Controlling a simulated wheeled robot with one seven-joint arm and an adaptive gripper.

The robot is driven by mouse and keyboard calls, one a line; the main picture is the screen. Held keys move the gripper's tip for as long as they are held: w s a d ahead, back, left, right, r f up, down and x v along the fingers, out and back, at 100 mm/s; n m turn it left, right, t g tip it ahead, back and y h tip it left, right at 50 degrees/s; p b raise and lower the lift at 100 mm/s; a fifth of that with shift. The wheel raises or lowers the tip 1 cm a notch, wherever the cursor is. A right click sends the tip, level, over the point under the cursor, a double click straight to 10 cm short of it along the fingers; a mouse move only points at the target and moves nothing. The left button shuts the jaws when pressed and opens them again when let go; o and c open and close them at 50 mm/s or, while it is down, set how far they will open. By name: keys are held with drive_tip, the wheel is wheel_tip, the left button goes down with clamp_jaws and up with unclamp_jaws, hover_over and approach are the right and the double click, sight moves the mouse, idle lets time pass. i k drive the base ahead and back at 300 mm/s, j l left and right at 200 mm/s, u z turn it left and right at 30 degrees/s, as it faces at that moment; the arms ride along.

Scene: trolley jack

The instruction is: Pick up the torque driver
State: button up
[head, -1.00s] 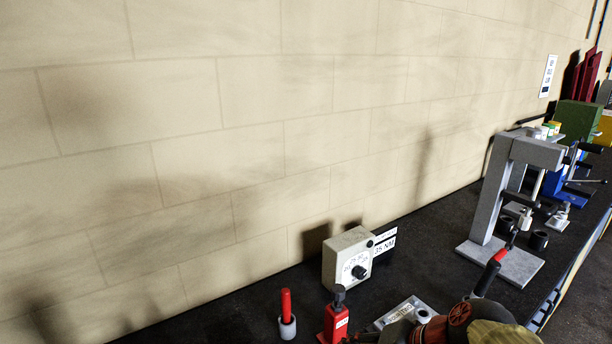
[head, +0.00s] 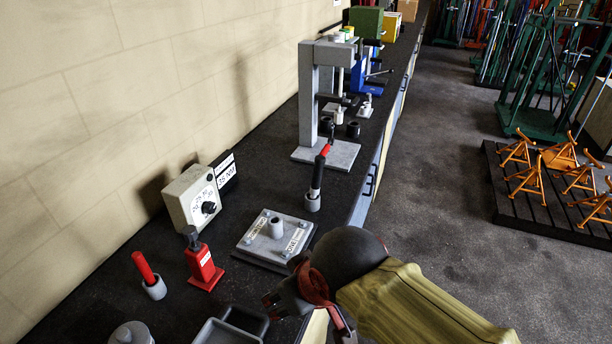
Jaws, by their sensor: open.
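Two red-handled tools stand upright in small grey cups on the black bench top, and I cannot tell for certain which is the torque driver. One, a red and black tool (head: 318,172), stands right of centre near the bench's front edge. The other, a plain red handle (head: 144,266), leans slightly at the lower left. My gripper (head: 306,312) is open at the bottom centre, near the bench's front edge. It appears apart from both tools, nearer the camera than the red and black one. Its fingertips are partly hidden by its own body.
A dial box (head: 194,197) with a "35 NM" sign stands by the wall. A red bottle jack (head: 203,266), a grey labelled plate (head: 258,246) and a grey tray (head: 222,332) lie near my gripper. A grey press (head: 312,100) stands farther back.

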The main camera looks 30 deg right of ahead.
sight(319, 159)
drive_tip(key=i+l+u, duration=0.2)
drive_tip(key=l, duration=0.65)
drive_tip(key=i+l+u, duration=0.15)
drive_tip(key=l, duration=0.7)
drive_tip(key=l+u, duration=0.2)
drive_tip(key=l, duration=0.65)
